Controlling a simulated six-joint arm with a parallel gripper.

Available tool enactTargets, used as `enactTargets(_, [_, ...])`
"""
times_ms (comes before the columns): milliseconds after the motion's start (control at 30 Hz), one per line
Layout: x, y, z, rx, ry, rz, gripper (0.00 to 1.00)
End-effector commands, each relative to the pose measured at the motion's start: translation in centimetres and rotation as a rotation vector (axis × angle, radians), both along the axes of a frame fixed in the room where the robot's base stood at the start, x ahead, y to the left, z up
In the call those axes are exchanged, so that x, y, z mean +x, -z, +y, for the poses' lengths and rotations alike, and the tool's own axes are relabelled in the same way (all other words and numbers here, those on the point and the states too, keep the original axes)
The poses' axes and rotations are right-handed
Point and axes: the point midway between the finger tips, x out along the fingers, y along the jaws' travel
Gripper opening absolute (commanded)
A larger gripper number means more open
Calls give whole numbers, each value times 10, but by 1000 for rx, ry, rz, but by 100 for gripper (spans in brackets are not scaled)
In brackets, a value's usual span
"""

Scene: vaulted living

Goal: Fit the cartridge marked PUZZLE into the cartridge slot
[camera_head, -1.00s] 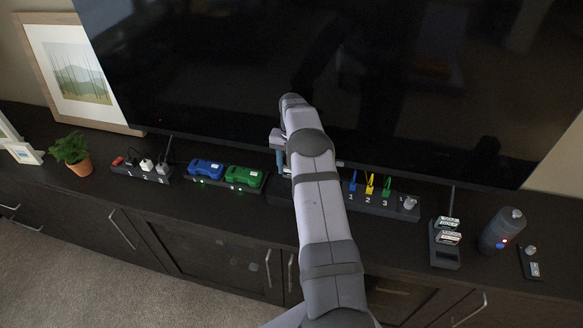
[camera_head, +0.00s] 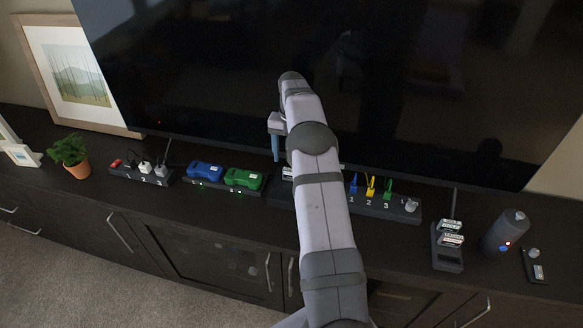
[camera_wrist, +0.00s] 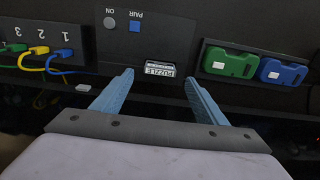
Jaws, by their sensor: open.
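The PUZZLE cartridge (camera_wrist: 159,70) sits in the slot of the dark console (camera_wrist: 128,46), with its labelled end sticking out. The label reads upside down in the wrist view. In the head view a pale bit of the cartridge (camera_head: 287,173) shows beside my arm, which hides most of the console. My gripper (camera_wrist: 160,77) is open, its two blue fingers spread on either side of the cartridge and apart from it. In the head view my gripper (camera_head: 275,148) is above the console. How deep the cartridge is seated I cannot tell.
Green (camera_head: 243,179) and blue (camera_head: 205,170) devices lie left of the console. A numbered cable strip (camera_head: 376,207) is right. The large screen (camera_head: 220,90) rises behind.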

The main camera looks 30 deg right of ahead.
Motion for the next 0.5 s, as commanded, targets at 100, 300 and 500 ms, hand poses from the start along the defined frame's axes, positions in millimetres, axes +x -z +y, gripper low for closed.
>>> enactTargets(100, [1, -20, 0, -2, 0, -4, 66])
enactTargets(300, [0, -46, 0, -1, 0, -2, 66])
enactTargets(500, [0, -55, 0, 0, 0, 0, 66])
